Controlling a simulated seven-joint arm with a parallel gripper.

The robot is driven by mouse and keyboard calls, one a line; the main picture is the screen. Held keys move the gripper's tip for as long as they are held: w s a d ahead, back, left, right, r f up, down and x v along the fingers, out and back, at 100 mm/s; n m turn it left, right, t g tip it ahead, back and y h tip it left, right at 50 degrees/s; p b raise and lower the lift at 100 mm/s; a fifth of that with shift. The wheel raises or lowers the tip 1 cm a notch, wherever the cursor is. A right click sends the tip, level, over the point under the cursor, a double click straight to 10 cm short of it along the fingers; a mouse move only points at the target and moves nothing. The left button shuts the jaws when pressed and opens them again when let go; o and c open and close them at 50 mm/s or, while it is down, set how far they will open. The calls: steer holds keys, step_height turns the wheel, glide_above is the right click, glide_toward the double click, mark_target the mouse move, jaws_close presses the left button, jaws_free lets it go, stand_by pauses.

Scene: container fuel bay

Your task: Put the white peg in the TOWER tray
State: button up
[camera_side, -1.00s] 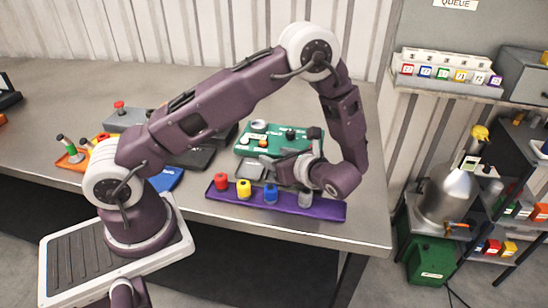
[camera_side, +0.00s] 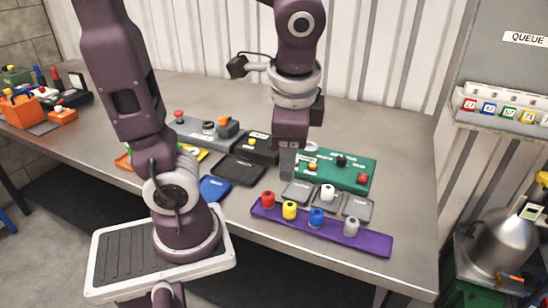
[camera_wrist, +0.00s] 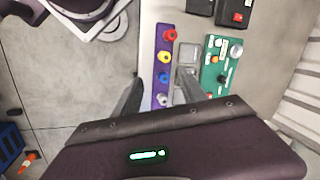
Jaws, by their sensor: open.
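The white peg (camera_side: 327,192) stands upright on the middle one of three small grey trays (camera_side: 319,206) behind the purple rack. A left grey tray (camera_side: 297,191) and a right grey tray (camera_side: 358,208) flank it. Their labels are too small for me to tell which is TOWER. My gripper (camera_side: 287,164) is open, pointing down above the bench, left of the white peg and apart from it. In the wrist view my gripper's two dark fingers (camera_wrist: 160,92) are spread with nothing clearly held between them.
The purple rack (camera_side: 376,243) holds red, yellow, blue and grey pegs along the front edge. A green panel (camera_side: 326,174) with knobs lies behind the trays. A black tray (camera_side: 238,169) and a blue tray (camera_side: 213,189) lie to the left.

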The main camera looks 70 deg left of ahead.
steer(key=s+d+r+n+t+h, duration=0.2)
steer(key=s+d+n+t+h, duration=0.1)
steer(key=s+n+t, duration=0.1)
steer(key=shift+s+n+t, duration=0.3)
steer(key=shift+n, duration=0.3)
steer(key=shift+r, duration=0.15)
stand_by(0.6)
